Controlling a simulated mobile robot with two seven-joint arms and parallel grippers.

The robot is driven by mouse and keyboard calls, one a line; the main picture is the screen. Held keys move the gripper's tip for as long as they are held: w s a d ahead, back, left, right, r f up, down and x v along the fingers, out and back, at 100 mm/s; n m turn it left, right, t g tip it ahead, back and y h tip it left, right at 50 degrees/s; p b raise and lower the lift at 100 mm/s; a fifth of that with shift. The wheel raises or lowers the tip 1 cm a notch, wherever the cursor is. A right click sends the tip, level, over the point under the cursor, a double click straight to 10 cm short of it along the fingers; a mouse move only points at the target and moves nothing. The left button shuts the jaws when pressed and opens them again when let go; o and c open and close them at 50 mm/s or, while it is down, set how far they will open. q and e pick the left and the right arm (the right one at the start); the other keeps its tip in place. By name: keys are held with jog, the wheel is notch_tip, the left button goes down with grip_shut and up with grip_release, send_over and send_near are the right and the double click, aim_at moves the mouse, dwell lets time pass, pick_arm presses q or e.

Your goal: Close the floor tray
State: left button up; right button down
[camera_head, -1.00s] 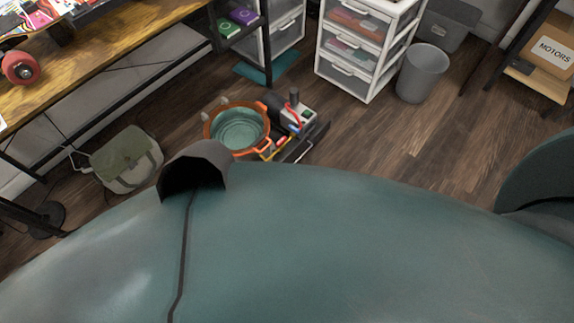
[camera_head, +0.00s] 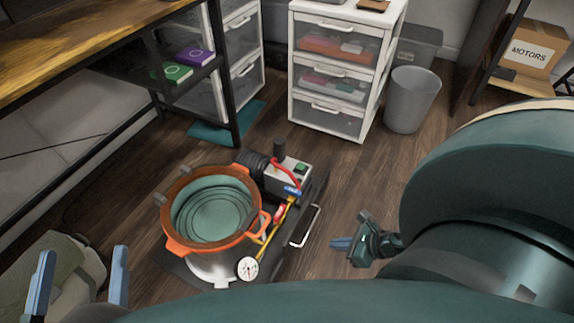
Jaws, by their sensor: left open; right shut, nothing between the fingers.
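A dark flat tray (camera_head: 318,188) lies on the floor in the head view, with a pale bar handle (camera_head: 305,226) along its right side. It carries an orange-rimmed steel pot (camera_head: 212,262) with a green inside and a pump (camera_head: 285,176). The pot and pump hide much of the tray, and I cannot tell how far out it stands. My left gripper (camera_head: 82,262) is open and empty at the bottom left, left of the pot. My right gripper (camera_head: 336,243) is shut and empty, a little right of the handle and apart from it.
A green bag (camera_head: 60,268) lies by my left gripper. A wooden bench (camera_head: 60,60) is at the left. White drawers (camera_head: 335,75), a grey bin (camera_head: 411,100) and a shelf with a MOTORS box (camera_head: 535,50) stand behind. Floor right of the tray is clear.

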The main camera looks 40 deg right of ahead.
jog(key=b+x, duration=0.1)
jog(key=x, duration=0.3)
jog(key=r+b+x, duration=0.1)
jog(key=x, duration=0.3)
jog(key=w+b+x, duration=0.1)
jog(key=x, duration=0.3)
jog(key=shift+w+a, duration=0.2)
jog(key=shift+a, duration=0.05)
pick_arm(q)
jog(key=shift+w+a+r+m+t+h, duration=0.1)
jog(key=shift+w+r+m+t+h, duration=0.3)
jog(key=shift+r+m+h, duration=0.4)
jog(key=shift+w+a+r+m+t+h, duration=0.15)
jog(key=shift+r+m+t+h, duration=0.3)
jog(key=shift+r, duration=0.5)
pick_arm(e)
jog(key=shift+w+a, duration=0.25)
jog(key=shift+w, duration=0.15)
